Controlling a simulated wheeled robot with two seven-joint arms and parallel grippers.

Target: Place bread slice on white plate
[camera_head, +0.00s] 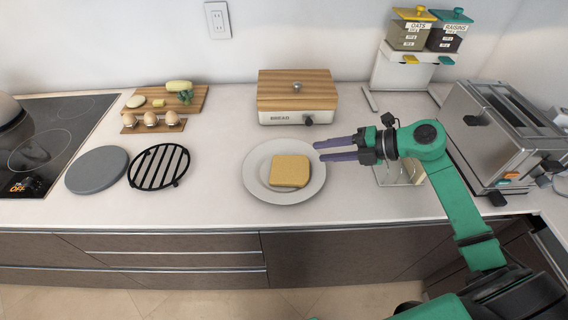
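A square bread slice (290,171) lies flat on the white plate (256,182), a little right of the plate's middle. The plate rests on the white counter in front of the bread box. My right gripper (318,151) comes in from the right, with its two purple fingers apart and nothing between them. Its fingertips are over or beside the plate's right rim, apart from the bread slice. My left gripper is not in view.
A wooden-lidded bread box (297,97) stands behind the plate. A steel toaster (505,130) is at the right. A black trivet (159,167), a grey disc (97,169) and an egg holder (152,123) are left. Counter between trivet and plate is clear.

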